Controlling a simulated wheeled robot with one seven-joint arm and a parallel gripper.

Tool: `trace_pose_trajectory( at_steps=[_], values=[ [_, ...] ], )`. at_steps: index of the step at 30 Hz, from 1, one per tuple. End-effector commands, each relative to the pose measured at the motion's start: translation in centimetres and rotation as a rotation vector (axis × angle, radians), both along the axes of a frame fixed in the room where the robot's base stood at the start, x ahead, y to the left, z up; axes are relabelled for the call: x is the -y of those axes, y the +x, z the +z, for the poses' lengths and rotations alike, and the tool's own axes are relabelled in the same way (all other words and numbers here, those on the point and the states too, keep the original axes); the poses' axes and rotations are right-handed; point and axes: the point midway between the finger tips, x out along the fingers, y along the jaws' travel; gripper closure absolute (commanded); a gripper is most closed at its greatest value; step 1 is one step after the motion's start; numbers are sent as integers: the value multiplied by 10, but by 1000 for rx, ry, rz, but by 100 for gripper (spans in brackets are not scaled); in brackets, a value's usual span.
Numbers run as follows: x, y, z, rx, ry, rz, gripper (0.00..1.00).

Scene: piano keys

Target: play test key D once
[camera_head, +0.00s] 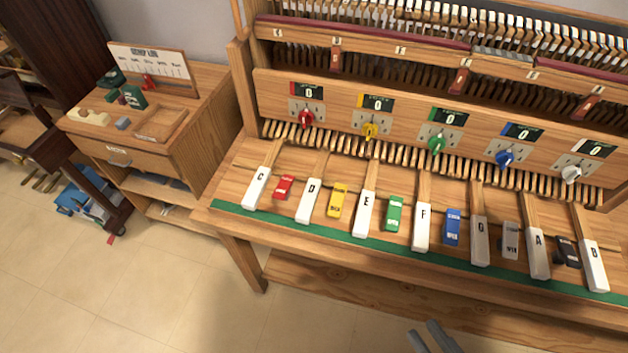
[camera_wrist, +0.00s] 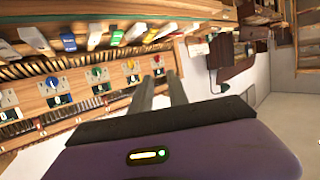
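The white test key D (camera_head: 308,201) stands in the row of keys, between a red block (camera_head: 283,187) and a yellow block (camera_head: 337,201). It looks level with the white keys beside it, C (camera_head: 257,188) and E (camera_head: 365,213). My gripper (camera_head: 432,336) shows at the bottom edge of the head view, in front of the bench and well to the right of key D. In the wrist view the two grey fingers (camera_wrist: 159,78) are parallel, with an empty gap between them. They are apart from the keys.
A green strip (camera_head: 400,255) runs along the bench's front edge. Behind the keys, a wooden panel holds red (camera_head: 306,118), yellow (camera_head: 371,131), green, blue and white knobs under displays. A side cabinet (camera_head: 190,130) stands left. The floor (camera_head: 190,290) in front is clear.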

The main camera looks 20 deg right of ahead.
Motion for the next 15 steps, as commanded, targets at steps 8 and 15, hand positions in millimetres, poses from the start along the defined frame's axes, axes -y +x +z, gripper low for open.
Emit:
trace_pose_trajectory(
  at_steps=[8,15],
  values=[
    [0,0,0,0,0,0,100],
    [0,0,0,0,0,0,100]
  ],
)
